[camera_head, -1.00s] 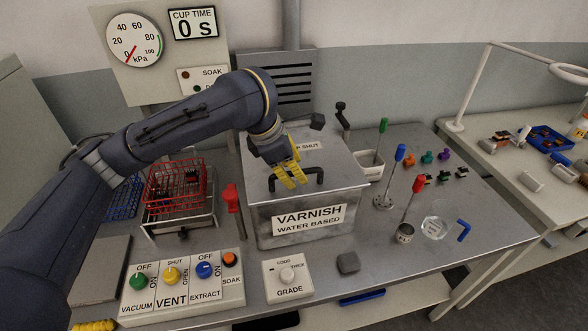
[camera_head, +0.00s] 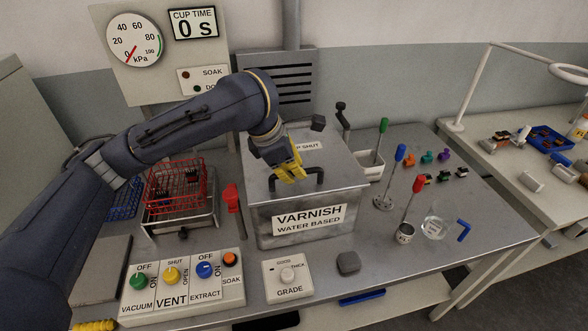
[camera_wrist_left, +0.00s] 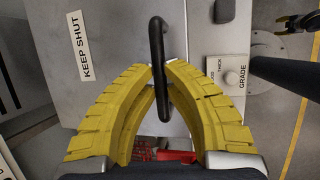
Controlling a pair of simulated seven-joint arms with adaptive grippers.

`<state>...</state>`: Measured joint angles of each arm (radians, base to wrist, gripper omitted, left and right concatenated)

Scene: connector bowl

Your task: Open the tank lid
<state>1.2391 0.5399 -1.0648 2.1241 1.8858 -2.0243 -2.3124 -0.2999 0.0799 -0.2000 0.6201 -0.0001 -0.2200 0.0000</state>
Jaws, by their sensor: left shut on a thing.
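The tank (camera_head: 305,222) is a grey metal box labelled VARNISH WATER BASED, standing on the bench. Its flat lid (camera_head: 330,160) lies closed on top, with a black bar handle (camera_head: 314,171) near the front edge. My left gripper (camera_head: 290,174) reaches down over the lid and is shut on this handle. In the left wrist view the yellow fingers (camera_wrist_left: 160,75) close on both sides of the black handle (camera_wrist_left: 157,40). The KEEP SHUT label (camera_wrist_left: 77,46) is beside it. A ribbed yellow piece at the head view's bottom-left edge may be my right gripper; its jaws cannot be judged.
A red wire basket (camera_head: 172,185) on a stand and a red-handled part (camera_head: 231,197) are left of the tank. Switch panels (camera_head: 185,285) and the GRADE box (camera_head: 287,278) lie in front. Tools and a cup (camera_head: 404,233) stand to the right.

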